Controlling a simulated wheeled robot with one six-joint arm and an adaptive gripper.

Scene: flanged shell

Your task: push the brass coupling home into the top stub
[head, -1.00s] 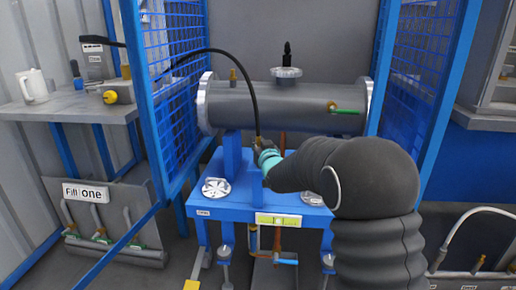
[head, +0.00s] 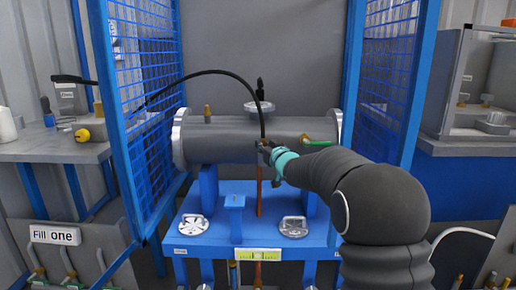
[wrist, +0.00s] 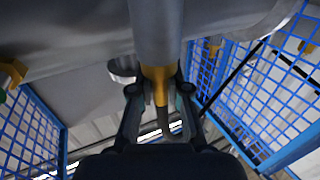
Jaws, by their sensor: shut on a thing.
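The grey flanged shell (head: 235,140) lies level across the blue stand. On its top are a round flange (head: 258,108) with a dark upright fitting (head: 260,88) and, further left, a small brass stub (head: 207,113). I cannot tell for certain which is the top stub. My gripper (head: 265,147) is in front of the shell, right of its middle. In the wrist view my gripper (wrist: 160,95) is shut on the brass coupling (wrist: 157,80), whose yellow body shows between the fingers. A black hose (head: 235,76) arches from the gripper to the left. The coupling appears apart from both top fittings.
Blue mesh panels (head: 140,90) and (head: 393,70) stand at both sides of the shell. A green-handled valve (head: 318,141) is on the shell's right front. The blue stand (head: 205,245) carries two metal discs. A bench (head: 50,148) is at left.

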